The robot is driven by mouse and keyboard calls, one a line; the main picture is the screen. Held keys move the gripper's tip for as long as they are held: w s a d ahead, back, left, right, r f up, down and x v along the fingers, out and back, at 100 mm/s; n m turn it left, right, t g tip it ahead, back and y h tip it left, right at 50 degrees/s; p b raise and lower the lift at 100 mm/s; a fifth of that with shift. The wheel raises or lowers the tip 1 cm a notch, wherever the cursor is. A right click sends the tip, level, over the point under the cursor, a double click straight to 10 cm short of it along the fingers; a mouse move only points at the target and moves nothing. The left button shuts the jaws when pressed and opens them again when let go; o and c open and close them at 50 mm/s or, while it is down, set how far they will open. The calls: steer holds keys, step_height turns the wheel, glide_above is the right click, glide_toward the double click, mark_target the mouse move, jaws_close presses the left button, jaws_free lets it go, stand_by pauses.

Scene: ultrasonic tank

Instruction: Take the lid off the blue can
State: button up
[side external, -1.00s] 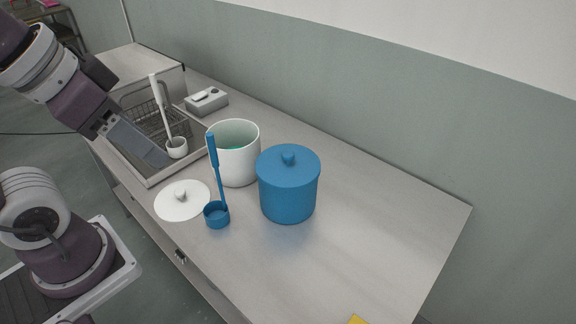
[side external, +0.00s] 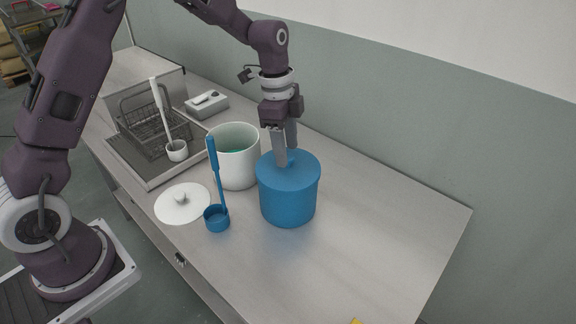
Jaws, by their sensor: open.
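The blue can (side external: 288,204) stands upright on the bench with its blue lid (side external: 303,171) seated on top. My gripper (side external: 286,160) points down over the lid, its two fingers open around the lid's knob (side external: 291,157). The near finger hides part of the knob. I cannot tell whether the fingers touch the lid.
A white can (side external: 237,166), open, with greenish contents, stands just left of the blue can. A white lid (side external: 182,203) and a blue ladle (side external: 217,217) are at the front left. A tank with a wire basket (side external: 140,112) is behind. The bench right of the can is clear.

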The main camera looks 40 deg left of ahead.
steer(key=shift+d+f, duration=0.15)
steer(key=shift+f, duration=0.7)
jaws_close()
